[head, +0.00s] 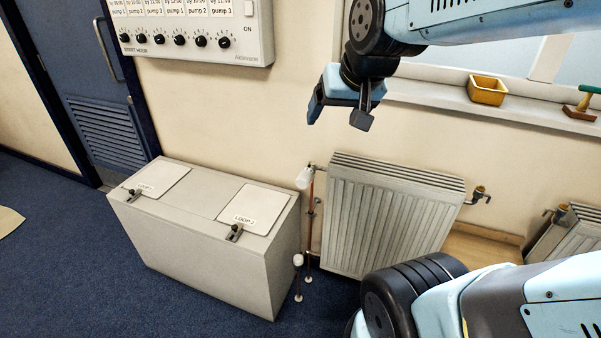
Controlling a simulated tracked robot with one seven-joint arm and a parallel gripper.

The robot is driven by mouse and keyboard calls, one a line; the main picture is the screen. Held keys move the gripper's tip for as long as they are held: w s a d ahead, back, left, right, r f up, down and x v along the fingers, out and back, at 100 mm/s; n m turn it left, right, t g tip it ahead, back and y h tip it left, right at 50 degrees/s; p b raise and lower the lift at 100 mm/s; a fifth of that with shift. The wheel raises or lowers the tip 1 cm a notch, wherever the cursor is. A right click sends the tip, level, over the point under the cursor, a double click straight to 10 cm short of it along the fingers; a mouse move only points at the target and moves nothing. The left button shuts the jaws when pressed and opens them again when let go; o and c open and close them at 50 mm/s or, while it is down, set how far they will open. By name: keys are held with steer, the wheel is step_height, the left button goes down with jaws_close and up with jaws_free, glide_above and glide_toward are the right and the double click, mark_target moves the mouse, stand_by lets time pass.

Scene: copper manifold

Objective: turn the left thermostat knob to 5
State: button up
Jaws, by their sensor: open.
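A white thermostat knob (304,178) sits on a copper pipe at the upper left of the ribbed radiator (385,218). A second white knob (297,260) sits lower, on a short pipe near the floor. I cannot tell for sure which one the task calls left, and no numbers on either are readable. My gripper (338,113) is open and empty, its fingers pointing down. In the picture it is above and slightly right of the upper knob, clearly apart from it.
A grey box (217,260) with two lids, one reading LOOP 2, stands close left of the pipes. A control panel (190,25) with several black knobs hangs above.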

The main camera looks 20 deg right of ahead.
steer(key=w+a+f+m+t+h, duration=0.15)
steer(key=w+a+f+m, duration=0.3)
steer(key=w+f, duration=0.65)
steer(key=w+a+f+m+t, duration=0.3)
steer(key=w+f+m, duration=0.25)
steer(key=w, duration=0.85)
steer(key=m+t+h, duration=0.4)
steer(key=m+h, duration=0.1)
steer(key=h, duration=0.5)
glide_toward(305, 178)
step_height(305, 178, down, 2)
steer(key=a, duration=0.1)
steer(key=shift+g, duration=0.25)
steer(key=x, duration=1.3)
steer(key=shift+w, duration=0.3)
